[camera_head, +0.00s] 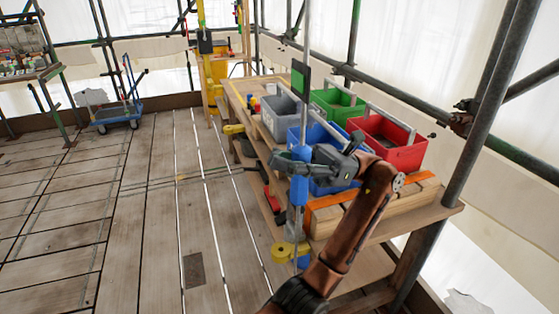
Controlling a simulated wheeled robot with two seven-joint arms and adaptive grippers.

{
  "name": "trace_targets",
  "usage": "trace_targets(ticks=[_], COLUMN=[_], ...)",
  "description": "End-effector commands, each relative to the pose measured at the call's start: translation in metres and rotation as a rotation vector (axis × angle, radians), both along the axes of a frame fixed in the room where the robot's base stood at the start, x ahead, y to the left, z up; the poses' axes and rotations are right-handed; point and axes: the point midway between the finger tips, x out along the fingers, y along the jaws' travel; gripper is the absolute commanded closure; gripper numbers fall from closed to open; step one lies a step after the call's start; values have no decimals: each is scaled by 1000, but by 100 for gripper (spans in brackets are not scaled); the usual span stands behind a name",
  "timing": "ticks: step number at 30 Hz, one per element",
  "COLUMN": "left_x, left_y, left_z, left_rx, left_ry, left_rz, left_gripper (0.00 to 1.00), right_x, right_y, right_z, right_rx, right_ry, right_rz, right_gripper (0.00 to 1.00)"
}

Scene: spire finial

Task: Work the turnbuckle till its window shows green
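The turnbuckle (297,192) is an upright blue body on a thin vertical rod, in front of the workbench. A dark green plate (300,80) shows higher up at the rod.
The wooden bench holds a grey tote (283,113), a green crate (338,105), a red crate (389,142) and a blue crate (338,180). A yellow and blue fitting (283,252) is low on the rod. Scaffold poles (487,105) stand at right. The plank floor at left is clear; a blue trolley (118,118) stands beyond.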

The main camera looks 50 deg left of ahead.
Motion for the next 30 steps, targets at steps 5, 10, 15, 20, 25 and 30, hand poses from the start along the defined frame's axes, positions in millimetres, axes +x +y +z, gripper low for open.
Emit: trace_targets(ticks=[5, 10, 15, 20, 25, 30], left_x=[0, 0, 0, 0, 0, 0], left_y=[0, 0, 0, 0, 0, 1], left_z=[1, 0, 2, 18, 51, 81], left_rx=[-1, 0, 0, 0, 1, -1], left_ry=[2, 1, 0, -2, -2, 0], left_rz=[-1, -1, -1, -1, -2, -1], left_gripper=[71, 68, 68, 68, 68, 68], right_x=[0, 0, 0, 0, 0, 0], right_y=[0, 0, -1, 0, 0, 0], right_z=[0, 0, 0, 0, 0, 0], right_rx=[0, 0, -1, -1, -1, 0], right_ry=[1, 1, -1, 0, 0, 0], right_rz=[0, 0, 1, 1, 0, 0], right_gripper=[100, 100, 100, 100, 100, 100])
